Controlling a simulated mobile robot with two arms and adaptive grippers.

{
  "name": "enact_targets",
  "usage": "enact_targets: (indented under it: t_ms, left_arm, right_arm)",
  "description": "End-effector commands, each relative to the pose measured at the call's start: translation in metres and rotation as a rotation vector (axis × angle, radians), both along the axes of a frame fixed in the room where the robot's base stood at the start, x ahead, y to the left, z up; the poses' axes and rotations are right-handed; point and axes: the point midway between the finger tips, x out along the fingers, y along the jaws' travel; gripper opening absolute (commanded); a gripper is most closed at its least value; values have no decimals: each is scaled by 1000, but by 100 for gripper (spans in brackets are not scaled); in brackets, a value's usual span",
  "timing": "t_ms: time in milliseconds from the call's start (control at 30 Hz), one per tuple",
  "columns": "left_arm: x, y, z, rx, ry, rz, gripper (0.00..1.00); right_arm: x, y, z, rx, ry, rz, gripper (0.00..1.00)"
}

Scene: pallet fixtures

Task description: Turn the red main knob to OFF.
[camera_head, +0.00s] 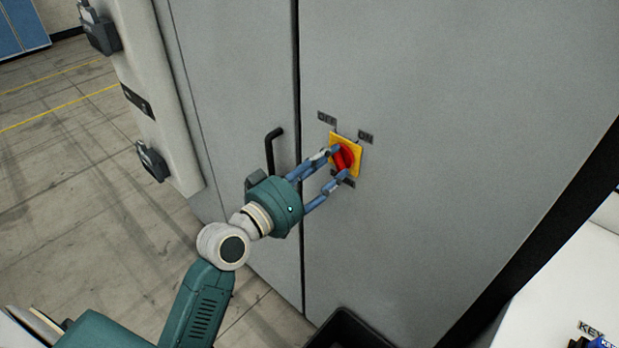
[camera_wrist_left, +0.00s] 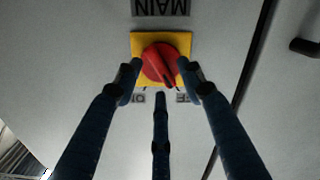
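The red main knob (camera_head: 345,157) sits on a yellow square plate (camera_head: 355,142) on the grey cabinet door. In the left wrist view the knob (camera_wrist_left: 160,65) shows upside down under a MAIN label (camera_wrist_left: 160,7). Its ridge points down and slightly right there, between the ON label (camera_wrist_left: 138,98) and the OFF label (camera_wrist_left: 184,98), nearer OFF. My left gripper (camera_head: 338,164) is at the knob, its spread fingers on either side of it. In the left wrist view, two fingertips flank the knob and a third finger stands below it. Firm contact cannot be told. My right gripper is not in view.
A black door handle (camera_head: 272,147) stands out from the cabinet left of the knob, behind my left gripper. A dark bin (camera_head: 345,328) is at the bottom. A white surface (camera_head: 560,300) with a KEY label and a blue item is at lower right. Open floor lies left.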

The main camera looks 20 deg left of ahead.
Motion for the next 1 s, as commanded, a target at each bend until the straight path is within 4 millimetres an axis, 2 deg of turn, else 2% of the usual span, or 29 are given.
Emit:
enact_targets:
  t_ms: [300, 500, 700, 1000]
  left_arm:
    - [-64, 23, -2, 5, 6, -2, 40]
    - [-89, 32, -1, 4, 4, -2, 40]
    - [-98, 35, 0, 1, 2, -2, 40]
    - [-98, 35, 0, 0, 2, -1, 40]
  right_arm:
    - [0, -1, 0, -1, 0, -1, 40]
    - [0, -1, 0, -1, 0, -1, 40]
    - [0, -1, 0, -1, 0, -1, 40]
    - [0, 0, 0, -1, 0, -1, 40]
